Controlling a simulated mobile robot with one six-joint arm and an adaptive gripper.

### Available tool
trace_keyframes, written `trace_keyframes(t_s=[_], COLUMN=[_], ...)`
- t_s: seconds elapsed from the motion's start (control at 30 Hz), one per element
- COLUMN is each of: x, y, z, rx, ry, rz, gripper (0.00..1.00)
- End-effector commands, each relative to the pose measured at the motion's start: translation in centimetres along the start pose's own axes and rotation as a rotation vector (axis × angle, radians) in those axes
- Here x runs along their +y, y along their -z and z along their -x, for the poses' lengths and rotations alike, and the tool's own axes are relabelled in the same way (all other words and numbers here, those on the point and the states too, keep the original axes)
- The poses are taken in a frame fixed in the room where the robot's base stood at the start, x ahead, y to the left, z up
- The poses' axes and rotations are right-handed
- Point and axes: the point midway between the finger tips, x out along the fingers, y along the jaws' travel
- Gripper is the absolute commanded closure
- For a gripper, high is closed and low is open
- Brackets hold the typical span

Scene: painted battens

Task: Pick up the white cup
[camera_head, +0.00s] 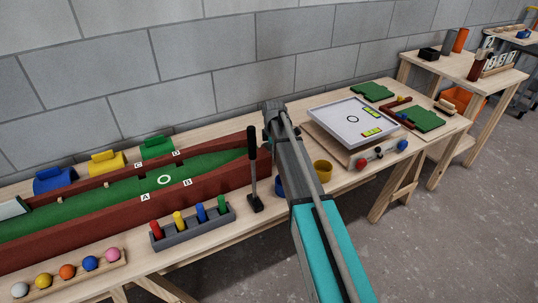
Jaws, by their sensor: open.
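I cannot make out a white cup in this view. A yellow cup (322,171) stands on the table just right of my arm. A blue cup (280,186) stands to the left of my arm and is partly hidden by it. My arm reaches from the bottom edge up over the middle of the table and covers part of it. I cannot make out my gripper's fingers or anything between them.
A black upright handle (253,170) stands left of my arm. A peg rack (193,229), a ball rack (68,276) and a long green trough with red walls (75,241) fill the left. A white-topped board (331,119) lies right. A second table (463,68) stands behind right.

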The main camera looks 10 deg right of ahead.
Motion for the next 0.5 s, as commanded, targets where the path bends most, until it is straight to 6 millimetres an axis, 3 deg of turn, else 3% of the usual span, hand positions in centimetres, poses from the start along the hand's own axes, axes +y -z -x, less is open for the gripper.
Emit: trace_keyframes(t_s=[0.03, 0.27, 0.5], x=[0.0, -0.01, 0.0], y=[0.01, 0.02, 0.02], z=[0.0, 0.0, 0.0], rx=[0.0, 0.0, 0.0], ry=[0.0, 0.0, 0.0], rz=[0.0, 0.0, 0.0], gripper=[0.57, 1.0, 1.0])
